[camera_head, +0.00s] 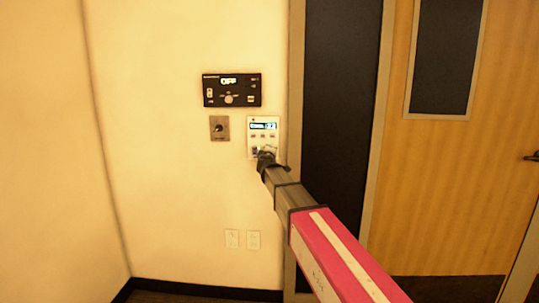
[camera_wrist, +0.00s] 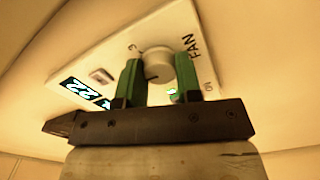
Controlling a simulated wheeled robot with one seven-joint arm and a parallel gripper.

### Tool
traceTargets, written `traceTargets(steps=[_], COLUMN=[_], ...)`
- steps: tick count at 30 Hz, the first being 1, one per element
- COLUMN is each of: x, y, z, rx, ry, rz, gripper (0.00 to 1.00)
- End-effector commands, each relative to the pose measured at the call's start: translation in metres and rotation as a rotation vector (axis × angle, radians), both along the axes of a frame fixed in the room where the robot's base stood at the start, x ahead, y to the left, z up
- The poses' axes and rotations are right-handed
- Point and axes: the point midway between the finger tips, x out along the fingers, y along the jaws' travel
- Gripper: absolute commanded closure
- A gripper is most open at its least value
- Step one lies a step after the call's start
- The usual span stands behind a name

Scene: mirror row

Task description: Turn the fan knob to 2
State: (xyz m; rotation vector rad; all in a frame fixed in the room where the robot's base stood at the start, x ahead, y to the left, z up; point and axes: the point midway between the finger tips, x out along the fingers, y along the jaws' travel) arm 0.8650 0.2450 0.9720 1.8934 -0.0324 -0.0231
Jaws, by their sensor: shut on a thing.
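The fan knob (camera_wrist: 157,64) is a round pale knob on a white wall panel (camera_wrist: 105,62). In the wrist view the word FAN is printed beside it, with small marks around it that are only partly legible. My gripper (camera_wrist: 159,78) has its two green fingers on either side of the knob and is shut on it. I cannot tell which mark the knob points to. In the head view the white panel (camera_head: 271,124) has a lit display at its top. My gripper (camera_head: 265,158) is at the panel's lower part and hides the knob there.
A black panel reading OFF (camera_head: 231,90) is above and left of the white panel. A small metal plate with a dark knob (camera_head: 219,128) is just left. A door frame (camera_head: 293,70) stands close on the right.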

Motion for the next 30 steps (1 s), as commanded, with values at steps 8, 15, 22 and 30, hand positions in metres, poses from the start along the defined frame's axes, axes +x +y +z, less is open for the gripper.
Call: traceTargets(steps=[8,15,22,30], x=[0.0,0.0,0.0,-0.01], y=[0.0,0.0,0.0,0.0], z=[-0.001,-0.001,0.0,0.0], rx=[-0.009,-0.008,-0.008,-0.008], ry=[0.001,0.001,0.0,0.0], rz=[0.0,0.0,0.0,0.001], gripper=[0.91,0.48,0.42,0.42])
